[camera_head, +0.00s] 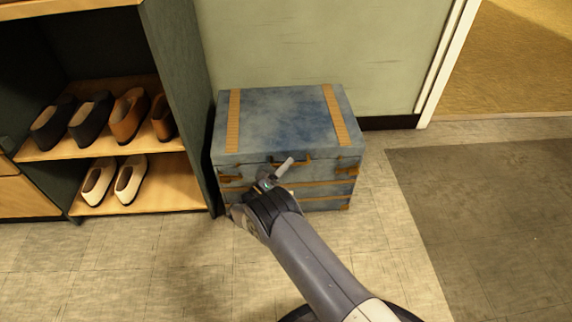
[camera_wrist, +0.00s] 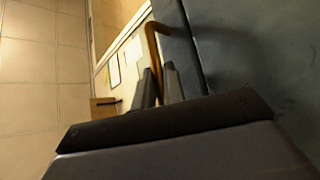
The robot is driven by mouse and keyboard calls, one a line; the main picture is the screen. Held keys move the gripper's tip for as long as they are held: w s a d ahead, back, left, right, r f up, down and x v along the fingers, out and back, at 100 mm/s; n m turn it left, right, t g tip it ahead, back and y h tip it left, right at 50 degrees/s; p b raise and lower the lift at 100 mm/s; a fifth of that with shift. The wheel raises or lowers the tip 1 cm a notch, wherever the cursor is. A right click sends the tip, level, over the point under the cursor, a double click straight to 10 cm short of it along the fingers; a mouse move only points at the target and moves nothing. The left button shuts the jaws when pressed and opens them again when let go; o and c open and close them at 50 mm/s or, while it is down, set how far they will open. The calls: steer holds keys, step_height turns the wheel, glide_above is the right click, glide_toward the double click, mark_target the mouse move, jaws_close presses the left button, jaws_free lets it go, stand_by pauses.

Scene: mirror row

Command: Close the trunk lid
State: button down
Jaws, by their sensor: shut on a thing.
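The trunk (camera_head: 235,190) is blue-grey with brass-coloured bands and stands against the wall. Its lid (camera_head: 285,115) lies flat on top and looks down on the body; the front seam is partly hidden by my gripper. My gripper (camera_head: 277,175) is at the trunk's front, just below the lid's front edge. In the wrist view my gripper (camera_wrist: 158,82) has its two fingers close together on a curved brass-coloured piece (camera_wrist: 153,40) beside the dark trunk surface. The exact contact is partly hidden.
A shoe shelf (camera_head: 180,185) with several shoes stands close to the trunk's left side. A green wall (camera_head: 310,45) is behind the trunk. A dark mat (camera_head: 490,210) lies at the right, and the tiled floor in front of the trunk is clear around my arm.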

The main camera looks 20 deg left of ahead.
steer(key=shift+d+f, duration=0.2)
steer(key=shift+f, duration=0.7)
steer(key=c, duration=1.8)
jaws_free()
steer(key=shift+f+n, duration=0.1)
steer(key=shift+n, duration=0.2)
steer(key=shift+c, duration=0.2)
steer(key=o, duration=0.4)
steer(key=shift+a, duration=0.1)
steer(key=shift+c, duration=0.2)
steer(key=p+v, duration=0.1)
steer(key=v, duration=0.9)
steer(key=shift+s+a+p, duration=0.2)
steer(key=shift+s+p, duration=0.1)
steer(key=shift+s, duration=0.05)
steer(key=shift+w+d, duration=0.1)
steer(key=shift+w, duration=0.05)
